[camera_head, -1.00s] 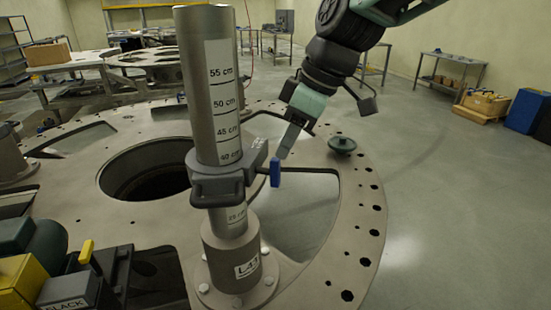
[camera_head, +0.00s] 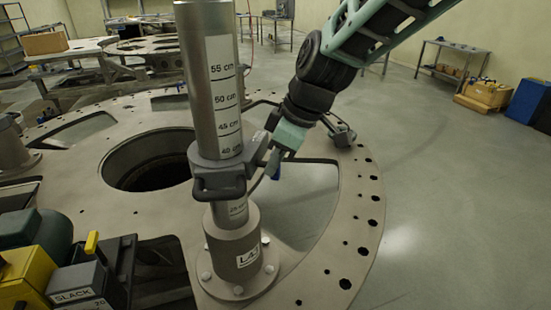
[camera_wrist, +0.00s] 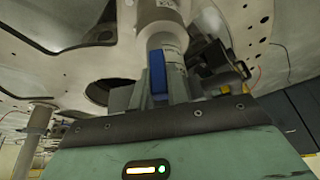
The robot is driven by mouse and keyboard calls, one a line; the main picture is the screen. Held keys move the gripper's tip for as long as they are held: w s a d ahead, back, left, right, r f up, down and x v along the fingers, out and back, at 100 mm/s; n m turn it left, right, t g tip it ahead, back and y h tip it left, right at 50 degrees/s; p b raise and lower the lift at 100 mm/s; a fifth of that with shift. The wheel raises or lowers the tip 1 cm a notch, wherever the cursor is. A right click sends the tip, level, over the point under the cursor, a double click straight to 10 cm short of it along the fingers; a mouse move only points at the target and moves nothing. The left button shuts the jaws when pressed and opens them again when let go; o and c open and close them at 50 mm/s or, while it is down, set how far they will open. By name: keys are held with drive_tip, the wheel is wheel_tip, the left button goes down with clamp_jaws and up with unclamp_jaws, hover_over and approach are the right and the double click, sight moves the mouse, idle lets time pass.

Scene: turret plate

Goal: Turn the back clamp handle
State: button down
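The blue clamp handle (camera_head: 273,163) sits on the right side of the grey clamp (camera_head: 222,176), which is fastened around the upright column (camera_head: 212,95) with the cm scale. My gripper (camera_head: 277,157) is at the blue handle, coming down from the upper right and partly covering it. In the wrist view the blue handle (camera_wrist: 158,73) stands just ahead of my gripper (camera_wrist: 160,88), close to the grey fingers. I cannot tell whether the fingers are closed on it.
The column's flanged foot (camera_head: 237,265) is bolted to the large round plate (camera_head: 330,255), which has holes and wide cut-outs. A yellow and black device (camera_head: 75,280) stands at the lower left.

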idle(0.3)
drive_tip(key=shift+w+d+f+g+y+b, duration=0.1)
drive_tip(key=shift+w+g+y+b, duration=0.15)
drive_tip(key=shift+g+b, duration=0.4)
drive_tip(key=shift+w+d+f+m+g+y+b, duration=0.25)
drive_tip(key=shift+m+g+y, duration=0.7)
drive_tip(key=shift+g, duration=1.3)
drive_tip(key=shift+w+a+f+m+g+y+b, duration=0.15)
drive_tip(key=shift+m+g+y+b, duration=0.3)
drive_tip(key=shift+g+y, duration=1.35)
drive_tip(key=shift+w+d+f+m+g+y+b, duration=0.2)
drive_tip(key=shift+m+g+y, duration=0.55)
drive_tip(key=shift+g, duration=1.95)
drive_tip(key=shift+s+a+f, duration=0.1)
drive_tip(key=shift+a, duration=0.05)
drive_tip(key=c, duration=1.4)
unclamp_jaws()
drive_tip(key=shift+g, duration=0.3)
drive_tip(key=shift+o, duration=0.2)
